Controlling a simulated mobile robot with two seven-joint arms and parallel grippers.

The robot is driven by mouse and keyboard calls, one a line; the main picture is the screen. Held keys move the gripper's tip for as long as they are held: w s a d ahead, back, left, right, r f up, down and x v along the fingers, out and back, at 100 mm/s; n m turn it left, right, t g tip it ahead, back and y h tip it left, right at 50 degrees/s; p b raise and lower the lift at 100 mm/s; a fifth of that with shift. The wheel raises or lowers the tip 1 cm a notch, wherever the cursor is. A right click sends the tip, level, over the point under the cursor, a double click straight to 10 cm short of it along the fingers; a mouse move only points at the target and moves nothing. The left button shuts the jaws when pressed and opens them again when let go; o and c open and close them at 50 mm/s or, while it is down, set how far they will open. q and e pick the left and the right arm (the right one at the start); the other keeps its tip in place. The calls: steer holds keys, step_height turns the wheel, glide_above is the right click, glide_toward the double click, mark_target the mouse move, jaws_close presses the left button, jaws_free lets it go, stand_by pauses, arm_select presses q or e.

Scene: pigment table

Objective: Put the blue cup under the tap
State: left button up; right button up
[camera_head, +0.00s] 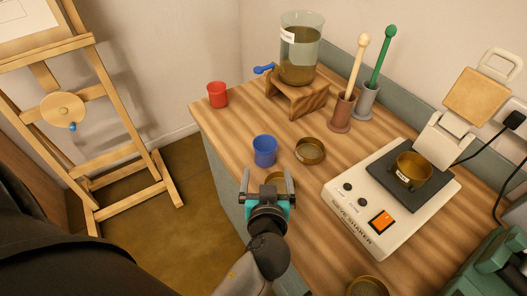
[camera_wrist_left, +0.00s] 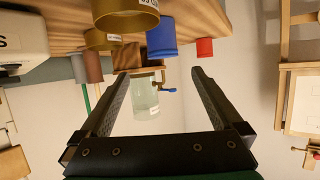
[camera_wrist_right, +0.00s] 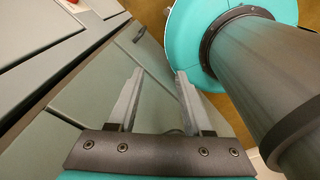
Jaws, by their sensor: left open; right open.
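The blue cup (camera_head: 265,150) stands upright on the wooden table near its left edge. It also shows in the left wrist view (camera_wrist_left: 161,40), which sees the scene upside down. The blue tap (camera_head: 264,69) juts left from a glass water vessel (camera_head: 300,55) on a wooden stand (camera_head: 293,97); the tap also shows in the left wrist view (camera_wrist_left: 168,91). My left gripper (camera_head: 267,178) is open and empty, on the near side of the blue cup and apart from it. My right gripper (camera_wrist_right: 160,73) is open and empty beside grey cabinet fronts, outside the head view.
A red cup (camera_head: 217,95) stands at the far left corner. A brass sieve (camera_head: 310,151) lies right of the blue cup; another (camera_head: 280,179) is partly hidden by my left gripper. Pestle holders (camera_head: 342,112) and a sieve shaker (camera_head: 365,215) stand to the right.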

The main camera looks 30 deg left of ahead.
mark_target(266, 153)
arm_select(q)
steer(key=x, duration=0.9)
steer(key=shift+w+a+f, duration=0.1)
steer(key=shift+w+a, duration=0.1)
steer(key=shift+a+p+x, duration=0.2)
steer(key=shift+p+x, duration=0.1)
steer(key=shift+x, duration=2.35)
steer(key=shift+c, duration=0.4)
steer(key=c, duration=1.2)
steer(key=shift+c, duration=0.2)
steer(key=shift+r, duration=0.25)
